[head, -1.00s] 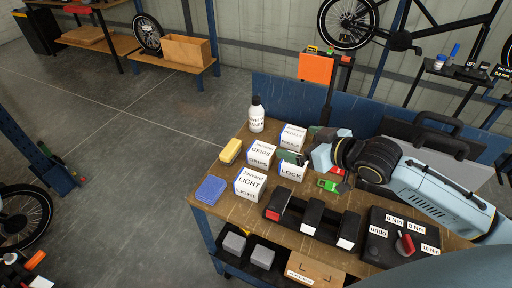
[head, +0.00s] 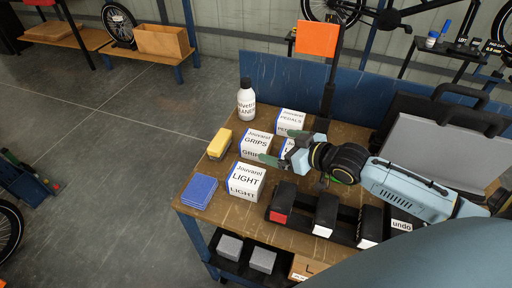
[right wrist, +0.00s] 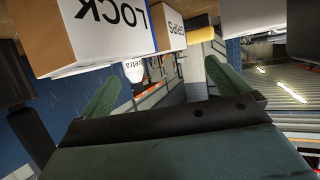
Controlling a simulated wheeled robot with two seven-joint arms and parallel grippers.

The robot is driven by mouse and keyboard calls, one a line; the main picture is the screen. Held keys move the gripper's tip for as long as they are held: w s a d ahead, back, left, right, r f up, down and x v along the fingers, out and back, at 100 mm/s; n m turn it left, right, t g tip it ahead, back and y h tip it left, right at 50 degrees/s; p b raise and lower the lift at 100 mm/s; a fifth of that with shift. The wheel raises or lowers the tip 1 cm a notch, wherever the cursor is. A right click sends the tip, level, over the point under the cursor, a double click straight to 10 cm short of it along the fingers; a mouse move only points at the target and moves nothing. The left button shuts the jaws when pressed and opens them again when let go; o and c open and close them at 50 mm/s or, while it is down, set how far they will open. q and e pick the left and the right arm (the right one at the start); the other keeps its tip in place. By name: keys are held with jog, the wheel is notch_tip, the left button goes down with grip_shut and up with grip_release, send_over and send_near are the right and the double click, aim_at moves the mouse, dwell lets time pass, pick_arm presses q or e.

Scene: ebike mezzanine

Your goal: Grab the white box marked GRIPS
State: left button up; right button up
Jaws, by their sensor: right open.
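The white box marked GRIPS (head: 255,144) stands on the brown workbench in the head view, between the yellow sponge and the LOCK box. My right gripper (head: 270,150) is open just to the right of it, one green finger low near its front right side. I cannot tell if they touch. The right wrist view shows the two green fingers (right wrist: 163,88) apart with nothing between them. The LOCK box (right wrist: 100,25) is large at the top left there. Another white-sided box (right wrist: 168,27) beside it is only partly seen. My left gripper is not in view.
A LIGHT box (head: 246,181), a PEDALS box (head: 291,120), a white bottle (head: 246,103), a yellow sponge (head: 219,144) and blue cloths (head: 200,191) stand close around. Black holders (head: 325,213) lie in front. A blue panel (head: 375,97) edges the back.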

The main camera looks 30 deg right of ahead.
aim_at(257, 138)
jog(key=shift+x, duration=0.9)
jog(key=x, duration=0.5)
jog(key=shift+w+a+b, duration=0.1)
jog(key=shift+w+b, duration=0.25)
jog(key=shift+b, duration=0.05)
jog(key=shift+r, duration=0.15)
jog(key=c, duration=1.5)
